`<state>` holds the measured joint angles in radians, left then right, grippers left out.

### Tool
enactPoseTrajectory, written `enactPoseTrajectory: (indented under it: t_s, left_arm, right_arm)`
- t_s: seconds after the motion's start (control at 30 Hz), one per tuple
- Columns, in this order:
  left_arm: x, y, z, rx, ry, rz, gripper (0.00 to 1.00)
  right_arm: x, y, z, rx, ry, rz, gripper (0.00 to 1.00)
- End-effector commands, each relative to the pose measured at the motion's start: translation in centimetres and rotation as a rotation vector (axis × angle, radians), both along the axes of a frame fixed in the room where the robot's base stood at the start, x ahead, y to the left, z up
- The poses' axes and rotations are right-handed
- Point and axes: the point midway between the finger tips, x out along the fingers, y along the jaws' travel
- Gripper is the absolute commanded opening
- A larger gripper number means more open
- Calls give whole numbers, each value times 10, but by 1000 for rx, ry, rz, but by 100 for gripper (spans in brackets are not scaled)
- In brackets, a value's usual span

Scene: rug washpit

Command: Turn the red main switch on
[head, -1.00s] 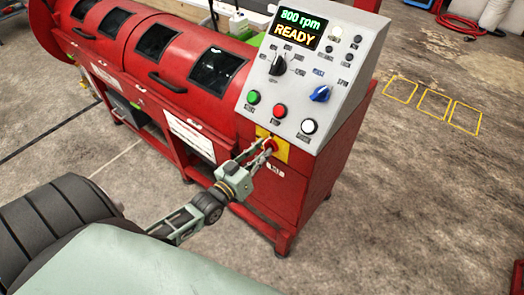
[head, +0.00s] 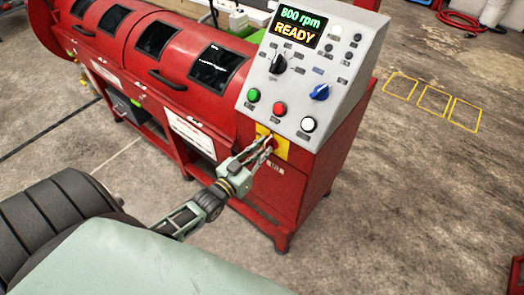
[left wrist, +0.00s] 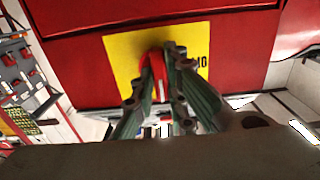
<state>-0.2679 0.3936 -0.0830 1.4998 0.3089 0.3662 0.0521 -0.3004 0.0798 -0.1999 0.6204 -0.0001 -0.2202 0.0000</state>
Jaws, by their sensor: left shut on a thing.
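The red main switch (left wrist: 156,72) sits on a yellow plate (left wrist: 122,48) on the machine's red side. In the left wrist view its red handle shows between my two fingers, long side running roughly up and down the picture. My left gripper (left wrist: 160,75) is shut on this handle. In the head view the left gripper (head: 267,143) reaches the yellow plate (head: 282,148) just below the control panel, and its fingers mostly hide the switch. Lettering on the plate is partly covered by a finger. My right gripper is in neither view.
The sloped grey panel (head: 345,70) above carries a lit display (head: 297,29) reading "800 rpm READY", a black knob (head: 278,63), a blue knob (head: 320,92) and green, red and white buttons. The floor right of the machine is open.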

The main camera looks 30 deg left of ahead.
Motion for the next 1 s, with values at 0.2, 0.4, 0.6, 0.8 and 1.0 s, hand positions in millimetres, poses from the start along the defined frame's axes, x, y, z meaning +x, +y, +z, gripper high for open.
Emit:
enactPoseTrajectory:
  t_s: [0.2,0.4,0.6,0.8,1.0]
  left_arm:
    - [0,0,-1,2,1,-1,30]
    - [0,0,0,1,1,0,31]
    - [-5,0,-1,1,2,0,31]
    - [-39,3,-2,1,5,-1,31]
    - [-82,6,-2,1,5,-1,31]
  right_arm:
    - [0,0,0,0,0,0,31]
    - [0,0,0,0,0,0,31]
    - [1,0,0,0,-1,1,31]
    - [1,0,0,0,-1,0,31]
    - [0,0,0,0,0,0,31]
